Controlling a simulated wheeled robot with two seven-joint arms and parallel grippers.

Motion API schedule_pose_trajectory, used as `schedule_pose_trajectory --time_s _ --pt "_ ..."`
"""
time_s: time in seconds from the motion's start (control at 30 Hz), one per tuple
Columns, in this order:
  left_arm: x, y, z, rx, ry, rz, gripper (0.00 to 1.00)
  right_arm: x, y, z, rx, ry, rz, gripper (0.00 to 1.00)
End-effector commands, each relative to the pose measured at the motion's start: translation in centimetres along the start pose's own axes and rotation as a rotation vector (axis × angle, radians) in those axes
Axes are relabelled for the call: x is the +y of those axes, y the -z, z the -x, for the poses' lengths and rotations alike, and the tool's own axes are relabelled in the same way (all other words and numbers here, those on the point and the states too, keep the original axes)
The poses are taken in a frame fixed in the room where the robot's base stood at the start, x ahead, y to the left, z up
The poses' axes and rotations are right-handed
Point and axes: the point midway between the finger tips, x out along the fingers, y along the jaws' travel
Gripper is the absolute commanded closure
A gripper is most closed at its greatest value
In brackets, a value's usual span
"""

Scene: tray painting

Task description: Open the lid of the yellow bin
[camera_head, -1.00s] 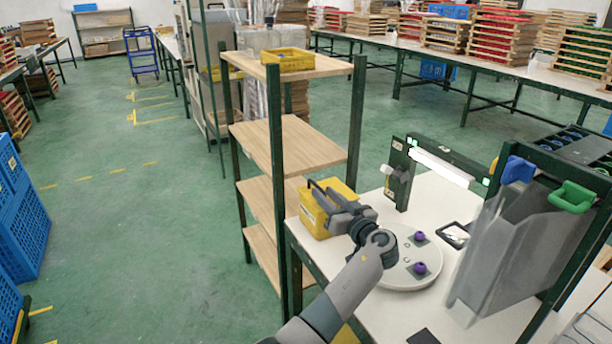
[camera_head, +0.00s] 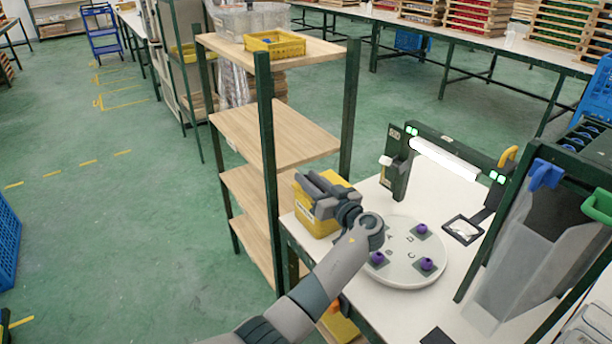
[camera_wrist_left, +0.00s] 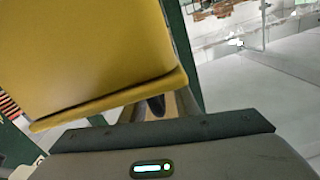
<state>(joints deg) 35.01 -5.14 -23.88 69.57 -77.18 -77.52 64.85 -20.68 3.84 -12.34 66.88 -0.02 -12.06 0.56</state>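The yellow bin (camera_head: 316,222) stands on the back left corner of the white table, beside the wooden shelf. My left gripper (camera_head: 312,182) is over the top of the bin in the head view and hides much of its lid. In the left wrist view a smooth yellow panel with a lipped edge (camera_wrist_left: 95,55) fills the upper left, close in front of the gripper. Whether it touches the gripper, and how the fingers are set, is hidden. My right gripper is not in view.
A round white plate (camera_head: 405,272) with purple knobs (camera_head: 427,264) lies right of my left forearm. A green frame with a lit tube (camera_head: 445,160) and a grey container (camera_head: 535,250) stand farther right. The wooden shelf (camera_head: 270,135) rises behind the bin.

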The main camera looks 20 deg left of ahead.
Motion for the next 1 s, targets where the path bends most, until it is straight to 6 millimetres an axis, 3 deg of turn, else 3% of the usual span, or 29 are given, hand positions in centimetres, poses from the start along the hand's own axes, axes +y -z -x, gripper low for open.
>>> schedule_pose_trajectory --time_s 0.27,0.4,1.0 --pt "0.0 0.0 0.0 0.000 0.000 0.000 0.72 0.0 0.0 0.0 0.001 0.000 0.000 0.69" --pt "0.0 0.0 0.0 0.000 0.000 0.000 1.00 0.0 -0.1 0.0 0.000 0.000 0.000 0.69" --pt "-0.2 1.0 -0.4 -0.001 0.002 -0.098 1.00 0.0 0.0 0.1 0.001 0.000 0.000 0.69"
